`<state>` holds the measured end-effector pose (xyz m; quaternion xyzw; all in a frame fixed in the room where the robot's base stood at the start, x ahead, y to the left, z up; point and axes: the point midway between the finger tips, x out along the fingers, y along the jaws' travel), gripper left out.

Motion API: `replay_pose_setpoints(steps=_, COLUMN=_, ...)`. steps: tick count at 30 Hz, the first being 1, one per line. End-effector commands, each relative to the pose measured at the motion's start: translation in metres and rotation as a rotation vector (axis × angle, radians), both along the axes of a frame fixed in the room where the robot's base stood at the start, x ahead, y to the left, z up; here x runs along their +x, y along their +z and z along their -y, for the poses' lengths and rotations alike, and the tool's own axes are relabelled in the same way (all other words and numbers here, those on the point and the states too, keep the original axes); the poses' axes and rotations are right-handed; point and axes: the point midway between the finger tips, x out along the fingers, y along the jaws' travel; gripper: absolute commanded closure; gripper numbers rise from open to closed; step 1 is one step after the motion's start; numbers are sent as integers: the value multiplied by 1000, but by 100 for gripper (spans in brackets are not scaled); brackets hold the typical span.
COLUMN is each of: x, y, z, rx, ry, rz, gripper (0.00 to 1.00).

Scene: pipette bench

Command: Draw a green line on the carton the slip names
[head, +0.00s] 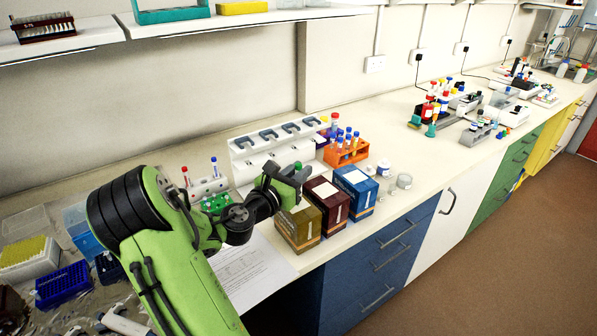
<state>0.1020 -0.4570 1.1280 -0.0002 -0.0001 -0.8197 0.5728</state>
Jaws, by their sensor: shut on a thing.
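Three cartons stand in a row near the bench's front edge: an olive-yellow carton (299,229), a maroon carton (331,205) and a blue carton (356,194). Each shows pale areas on its faces; no green line can be made out on them. My gripper (292,184) is above and just behind the olive carton. It is shut on a thin thing with a green end (298,166), seemingly a green marker, mostly hidden by the fingers. I cannot tell whether its tip touches the carton. A printed white sheet (245,268) lies left of the cartons; its text is too small to read.
A white pipette stand (245,160) is behind my gripper. An orange tube rack (346,154) with capped tubes stands behind the blue carton, and small jars (404,181) stand to its right. Tip boxes (62,284) crowd the left.

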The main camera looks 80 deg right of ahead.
Motion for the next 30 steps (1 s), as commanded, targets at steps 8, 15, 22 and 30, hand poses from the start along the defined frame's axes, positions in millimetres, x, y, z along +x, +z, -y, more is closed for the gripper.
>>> replay_pose_setpoints(steps=8, x=0, y=0, z=0, rx=0, ry=0, rz=0, gripper=100)
replay_pose_setpoints(steps=15, x=0, y=17, z=0, rx=0, ry=0, rz=-1, gripper=100)
replay_pose_setpoints(steps=22, x=0, y=37, z=0, rx=0, ry=0, rz=-1, gripper=100)
replay_pose_setpoints(steps=30, x=0, y=53, z=0, rx=0, ry=0, rz=0, gripper=100)
